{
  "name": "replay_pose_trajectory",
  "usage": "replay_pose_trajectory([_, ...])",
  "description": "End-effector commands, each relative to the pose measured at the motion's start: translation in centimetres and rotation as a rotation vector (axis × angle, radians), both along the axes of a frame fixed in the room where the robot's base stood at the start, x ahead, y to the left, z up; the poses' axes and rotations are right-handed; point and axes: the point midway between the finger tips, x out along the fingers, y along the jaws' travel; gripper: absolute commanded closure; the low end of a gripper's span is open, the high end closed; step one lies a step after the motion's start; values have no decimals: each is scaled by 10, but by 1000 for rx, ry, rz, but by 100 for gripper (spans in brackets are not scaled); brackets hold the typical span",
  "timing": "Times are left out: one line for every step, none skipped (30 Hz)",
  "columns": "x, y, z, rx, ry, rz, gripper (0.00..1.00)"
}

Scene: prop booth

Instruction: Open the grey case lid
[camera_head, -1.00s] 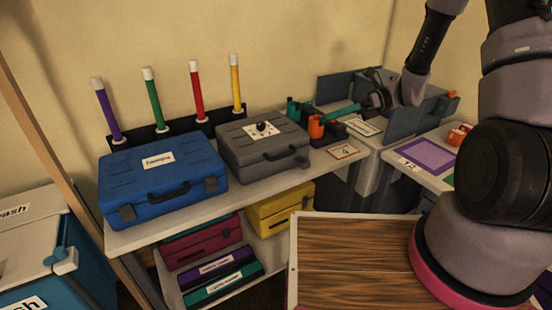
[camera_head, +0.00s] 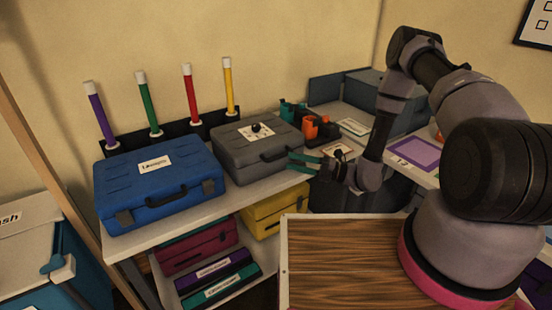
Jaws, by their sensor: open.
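The grey case (camera_head: 236,158) lies shut on the shelf top, right of the blue case. Its lid has a white label with a black knob (camera_head: 257,128) on top. A dark handle (camera_head: 274,155) and latches are on its front side. My gripper (camera_head: 290,162) has teal fingers and is at the right front corner of the grey case, close to the handle. It is open, with nothing seen between the fingers. I cannot tell whether a finger touches the case.
A blue case (camera_head: 150,190) stands left of the grey case. Several coloured tubes (camera_head: 148,103) stand in a black rack behind. Orange and teal holders (camera_head: 312,127) are to the right. Yellow (camera_head: 272,214) and maroon (camera_head: 200,250) cases sit on the shelf below.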

Motion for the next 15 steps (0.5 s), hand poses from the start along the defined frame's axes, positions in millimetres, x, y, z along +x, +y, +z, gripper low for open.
replay_pose_trajectory([1,11,2,0,-2,5,53])
replay_pose_trajectory([2,17,2,0,-2,4,53])
replay_pose_trajectory([3,24,3,0,-2,4,53])
replay_pose_trajectory([4,29,4,0,-1,5,53])
replay_pose_trajectory([5,34,5,1,-1,3,53])
replay_pose_trajectory([6,41,6,0,-1,4,53])
replay_pose_trajectory([7,45,6,1,-1,3,53])
replay_pose_trajectory([8,48,7,0,0,3,53])
replay_pose_trajectory([9,52,7,-1,-1,3,53])
replay_pose_trajectory([10,55,8,-1,-1,3,53])
replay_pose_trajectory([10,58,8,0,-1,2,53])
replay_pose_trajectory([11,60,8,-1,-2,1,53])
replay_pose_trajectory([11,61,9,-1,-2,1,53])
replay_pose_trajectory([11,62,9,-1,-2,1,53])
replay_pose_trajectory([12,63,9,-1,-2,1,53])
